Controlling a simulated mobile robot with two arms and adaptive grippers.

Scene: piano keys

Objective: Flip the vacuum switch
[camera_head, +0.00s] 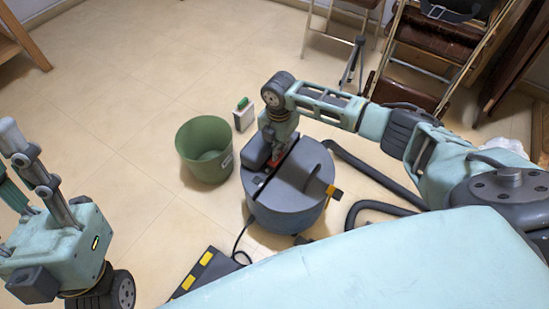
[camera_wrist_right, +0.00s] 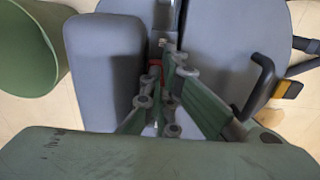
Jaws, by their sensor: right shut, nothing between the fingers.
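The vacuum (camera_head: 300,215) is a round grey drum standing on the floor in the middle of the head view. Its grey lid also fills the upper part of the wrist view (camera_wrist_right: 220,45). A small red part, apparently the switch (camera_wrist_right: 154,70), shows in the wrist view beside my fingers and is mostly covered by them. My right gripper (camera_head: 272,165) points down at the vacuum's top, its fingers shut and empty (camera_wrist_right: 172,62) close to the red part. I cannot tell whether they touch it. My left gripper (camera_head: 22,165) is raised at the left edge, away from the vacuum and partly cut off.
A green bucket (camera_head: 205,150) stands just left of the vacuum, with a small pale box (camera_head: 244,115) behind it. A dark hose (camera_head: 375,177) curves at the right. A black and yellow plate (camera_head: 206,268) lies in front. Folding chairs (camera_head: 435,45) stand at the back right.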

